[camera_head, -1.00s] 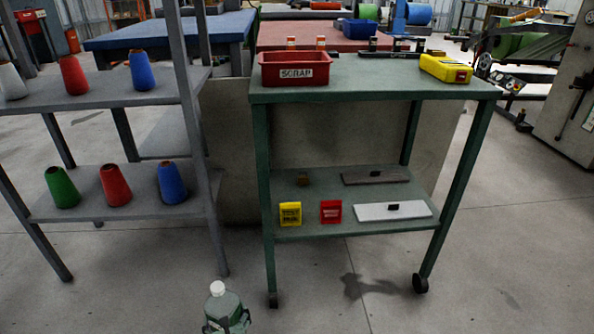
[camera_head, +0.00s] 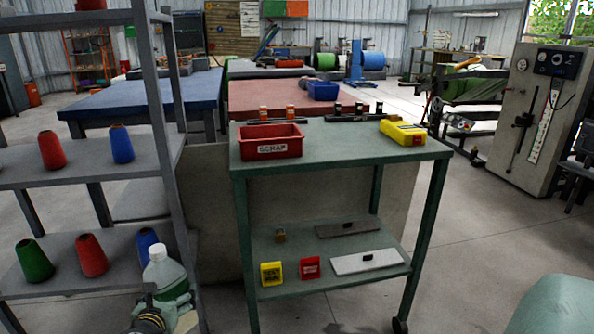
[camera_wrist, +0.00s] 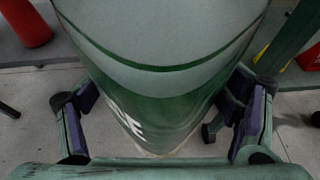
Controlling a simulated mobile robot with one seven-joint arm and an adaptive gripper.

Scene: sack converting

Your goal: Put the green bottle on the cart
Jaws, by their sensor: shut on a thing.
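The green bottle (camera_head: 165,276) with a white cap is at the lower left of the head view, upright, in front of the grey shelf's right post. My gripper (camera_head: 168,310) is shut on it. In the wrist view the bottle (camera_wrist: 160,85) fills the middle, with a finger of my gripper (camera_wrist: 160,115) against each side. The cart (camera_head: 340,150) is a green two-level trolley to the right of the bottle. The bottle appears lower than the cart's top and apart from it.
On the cart top are a red SCRAP bin (camera_head: 270,142), a yellow box (camera_head: 402,132) and small orange-topped items at the back edge. The middle of the top is clear. Its lower shelf holds cards and plates. The grey shelf (camera_head: 80,165) with cones stands close at left.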

